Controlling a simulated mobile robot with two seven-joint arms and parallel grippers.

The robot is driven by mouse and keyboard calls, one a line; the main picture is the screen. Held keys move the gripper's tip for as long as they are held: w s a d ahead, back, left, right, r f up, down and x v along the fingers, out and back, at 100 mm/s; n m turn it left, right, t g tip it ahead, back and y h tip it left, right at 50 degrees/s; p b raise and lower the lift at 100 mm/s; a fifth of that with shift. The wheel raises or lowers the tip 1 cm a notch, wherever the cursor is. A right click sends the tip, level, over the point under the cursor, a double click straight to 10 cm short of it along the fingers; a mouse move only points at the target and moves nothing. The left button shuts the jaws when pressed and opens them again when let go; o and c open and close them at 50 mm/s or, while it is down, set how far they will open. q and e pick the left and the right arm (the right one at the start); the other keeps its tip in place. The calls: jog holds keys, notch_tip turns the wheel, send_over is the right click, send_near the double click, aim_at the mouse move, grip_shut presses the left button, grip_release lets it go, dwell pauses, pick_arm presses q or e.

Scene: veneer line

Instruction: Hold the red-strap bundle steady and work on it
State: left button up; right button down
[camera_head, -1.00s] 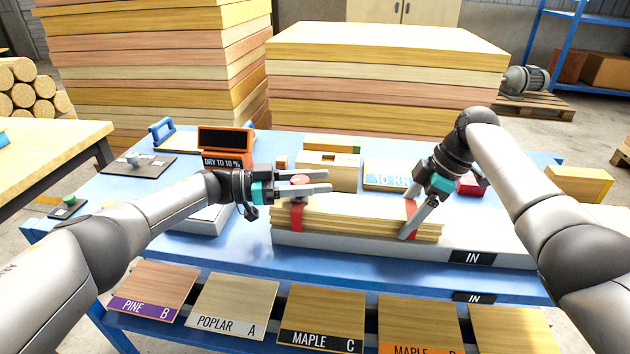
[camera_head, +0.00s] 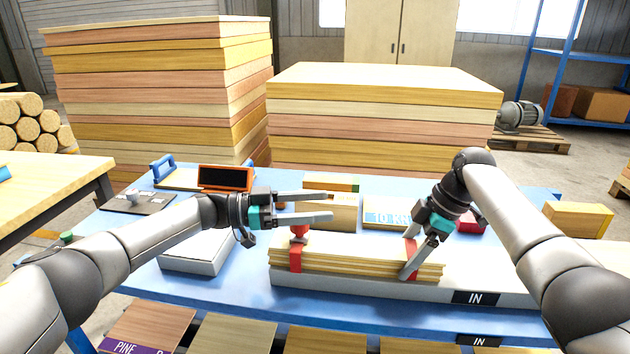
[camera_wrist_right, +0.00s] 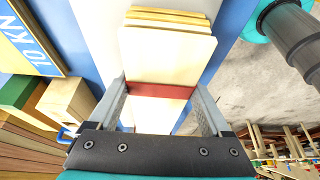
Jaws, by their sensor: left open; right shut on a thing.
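The red-strap bundle (camera_head: 345,254) of thin pale boards lies flat along the grey block labelled IN. A red strap (camera_head: 295,258) wraps its left part, with a small red knob-like piece (camera_head: 299,231) standing on top. My left gripper (camera_head: 331,206) is open and empty above that piece, its fingers apart and pointing right. My right gripper (camera_head: 411,277) is shut on the bundle near its right strap. In the right wrist view, its fingers stand on either side of the boards (camera_wrist_right: 165,60), with the red strap (camera_wrist_right: 160,90) running across between them.
The IN block (camera_head: 380,291) sits on the blue table (camera_head: 235,303). Sample boards (camera_head: 232,333) line the front. Tall board stacks (camera_head: 385,105) stand behind the table.

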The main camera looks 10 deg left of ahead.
pick_arm(q)
notch_tip(320, 180, up, 6)
jog(key=shift+r, duration=0.2)
jog(key=shift+d, duration=0.1)
jog(key=d+f+n+t+y, duration=0.1)
jog(key=d+f+t, duration=0.1)
jog(key=s+d+f+n+t+y, duration=0.1)
jog(key=f+n+t, duration=0.1)
jog(key=t, duration=0.1)
jog(key=d+f+n+t+y, duration=0.1)
jog(key=d+f+t, duration=0.1)
jog(key=t, duration=0.1)
jog(key=shift+s+d+f+n+y, duration=0.3)
jog(key=shift+s+d+f+n, duration=0.05)
jog(key=shift+s+f+n, duration=0.05)
jog(key=s+a+f+n+t+y, duration=0.45)
jog(key=s+a+n+y, duration=0.45)
jog(key=y, duration=0.3)
jog(key=shift+t, duration=0.35)
jog(key=shift+w+d+r, duration=0.15)
jog(key=shift+w, duration=3.15)
jog(key=shift+w+d+r, duration=0.1)
jog(key=shift+w+d, duration=0.05)
jog(key=shift+w, duration=3.1)
jog(key=shift+c, duration=0.2)
